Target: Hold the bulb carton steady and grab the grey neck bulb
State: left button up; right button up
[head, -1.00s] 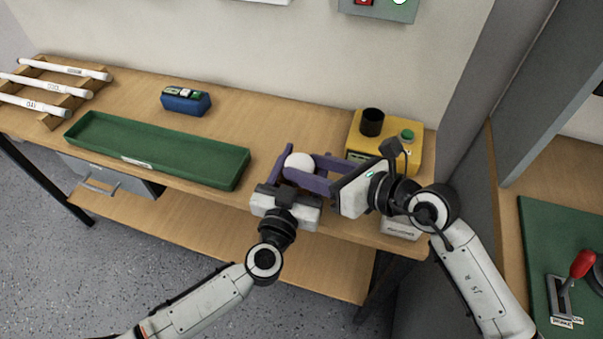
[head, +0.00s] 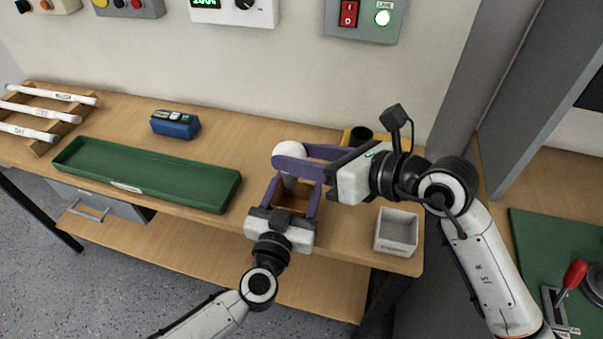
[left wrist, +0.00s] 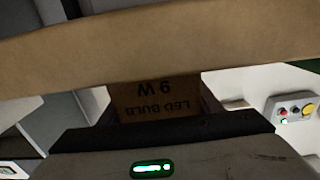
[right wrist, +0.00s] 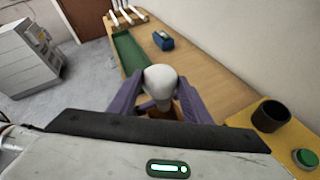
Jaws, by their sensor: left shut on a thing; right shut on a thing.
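The bulb carton (head: 292,196) is an open brown box near the front edge of the workbench. My left gripper (head: 286,197) is shut on it, with a finger along each side. Its printed side, reading LED BULB 9 W, shows upside down in the left wrist view (left wrist: 155,98). The bulb (head: 289,151) has a white globe and stands above the open carton. My right gripper (head: 300,161) is shut on the bulb below the globe. The globe (right wrist: 161,80) sits between the purple fingers in the right wrist view.
A small grey-white bin (head: 396,233) stands at the front right. A yellow box (head: 348,139) with a black socket is partly behind my right arm. A long green tray (head: 145,175), blue box (head: 176,125) and tube rack (head: 45,118) are to the left.

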pick_arm(q)
jog(key=o, duration=1.1)
jog(key=shift+a, duration=0.1)
jog(key=v, duration=1.2)
